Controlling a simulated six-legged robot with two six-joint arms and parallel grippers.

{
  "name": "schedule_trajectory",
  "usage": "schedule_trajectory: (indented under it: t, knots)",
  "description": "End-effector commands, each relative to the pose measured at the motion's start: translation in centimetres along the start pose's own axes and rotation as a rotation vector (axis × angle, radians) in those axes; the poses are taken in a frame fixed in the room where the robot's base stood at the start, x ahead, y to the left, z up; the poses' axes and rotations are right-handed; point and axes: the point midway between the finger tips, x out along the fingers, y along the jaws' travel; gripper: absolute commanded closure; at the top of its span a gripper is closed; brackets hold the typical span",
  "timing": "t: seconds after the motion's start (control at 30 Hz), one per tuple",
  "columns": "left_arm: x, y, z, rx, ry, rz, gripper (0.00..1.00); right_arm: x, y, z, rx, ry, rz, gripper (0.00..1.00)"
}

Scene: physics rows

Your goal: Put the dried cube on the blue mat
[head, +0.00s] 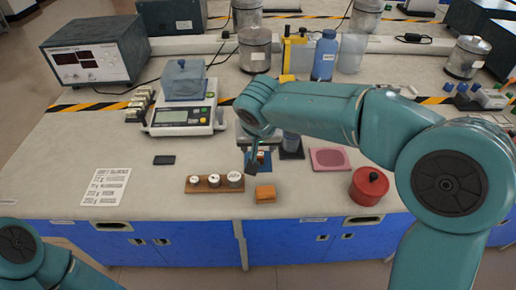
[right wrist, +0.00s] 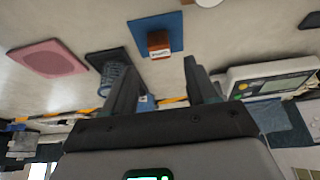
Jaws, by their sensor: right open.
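A small brown-orange cube with a white label (right wrist: 159,46) stands on the blue mat (right wrist: 174,24) in the right wrist view. In the head view the blue mat (head: 266,168) is partly hidden behind my right gripper (head: 252,164), and only a bit of the cube shows. My right gripper is open, with nothing between its fingers (right wrist: 162,80); the cube is beyond the fingertips and apart from them. My left arm shows only at the lower left, its gripper out of view.
An orange block (head: 265,193) lies in front of the mat, beside a wooden weight rack (head: 205,187). A balance (head: 185,117) stands left. A dark mat (head: 299,154) with a glass vessel, a pink mat (head: 330,159) and a red pot (head: 369,187) are right.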

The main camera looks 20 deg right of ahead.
Motion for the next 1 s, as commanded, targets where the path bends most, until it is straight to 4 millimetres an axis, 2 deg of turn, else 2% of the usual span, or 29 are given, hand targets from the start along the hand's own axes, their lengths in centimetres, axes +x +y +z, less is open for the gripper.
schedule_trajectory:
  t: [0.03,0.1,0.2,0.33,0.5,1.0]
  knots:
    - [-0.2,0.1,0.0,0.0,0.0,0.0,0.57,-1.5,-0.1,-0.1,-0.001,0.004,-0.003,0.43]
    - [-0.4,0.1,0.0,0.0,0.0,0.0,0.57,-3.0,-0.1,-0.1,0.0,0.003,-0.003,0.43]
    - [-0.6,0.2,0.0,0.0,0.0,0.0,0.57,-4.8,-0.1,-0.1,0.0,0.003,-0.002,0.43]
    - [-0.7,0.3,0.0,0.0,0.0,0.0,0.57,-6.2,-0.1,0.0,0.0,0.001,-0.002,0.43]
    - [-0.7,0.3,0.0,0.0,0.0,0.0,0.57,-6.8,0.0,0.0,0.0,-0.001,0.0,0.43]
    - [-0.7,0.3,0.0,0.0,0.0,0.0,0.57,-6.7,0.0,0.0,-0.001,-0.001,0.0,0.43]
